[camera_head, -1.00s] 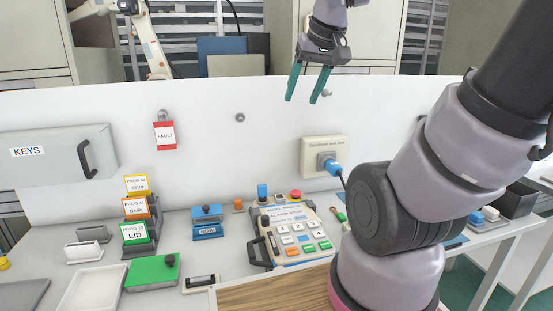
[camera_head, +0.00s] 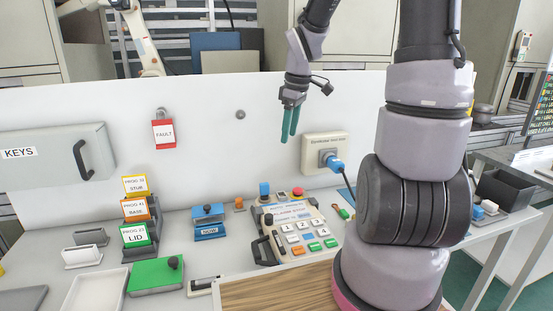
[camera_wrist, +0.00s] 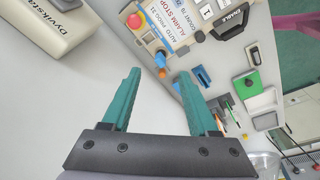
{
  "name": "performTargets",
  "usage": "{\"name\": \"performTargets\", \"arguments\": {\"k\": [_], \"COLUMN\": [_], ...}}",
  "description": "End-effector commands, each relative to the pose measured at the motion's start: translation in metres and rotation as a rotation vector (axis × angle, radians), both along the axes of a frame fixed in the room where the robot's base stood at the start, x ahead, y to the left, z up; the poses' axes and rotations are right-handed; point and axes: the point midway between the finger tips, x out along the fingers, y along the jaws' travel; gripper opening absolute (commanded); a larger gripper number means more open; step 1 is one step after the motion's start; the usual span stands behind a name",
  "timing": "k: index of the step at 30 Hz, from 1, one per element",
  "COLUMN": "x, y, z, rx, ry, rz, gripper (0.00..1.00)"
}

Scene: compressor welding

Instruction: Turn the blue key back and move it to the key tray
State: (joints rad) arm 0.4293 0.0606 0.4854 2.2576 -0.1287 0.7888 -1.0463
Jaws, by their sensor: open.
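The blue key (camera_head: 264,189) stands upright at the upper left corner of the control pendant (camera_head: 293,226). It also shows at the pendant's edge in the wrist view (camera_wrist: 159,58). Its exact turn is too small to tell. My gripper (camera_head: 288,139) hangs above the bench in front of the white panel, higher than the key. In the wrist view its green fingers (camera_wrist: 158,75) are apart with nothing between them. A shallow white tray (camera_head: 96,291) lies at the front left; I cannot tell if it is the key tray.
A blue plug (camera_head: 336,164) with a cable sits in the wall box (camera_head: 325,150). A blue box (camera_head: 208,222) and an orange piece (camera_head: 239,203) stand left of the pendant. A card rack (camera_head: 138,225) and green box (camera_head: 155,278) are farther left. A red fault tag (camera_head: 163,133) hangs on the panel.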

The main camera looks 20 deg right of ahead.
Motion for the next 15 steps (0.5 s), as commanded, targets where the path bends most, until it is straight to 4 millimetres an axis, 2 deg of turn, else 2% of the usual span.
{"name": "performTargets", "arguments": {"k": [1, 9, 15], "x": [0.008, 0.041, 0.057], "y": [0.000, 0.009, 0.016], "z": [-0.016, -0.076, -0.103], "rx": [0.014, 0.123, 0.209], "ry": [0.023, 0.043, -0.003], "rz": [0.067, 0.459, 0.662], "gripper": [0.60, 0.60, 0.60]}}
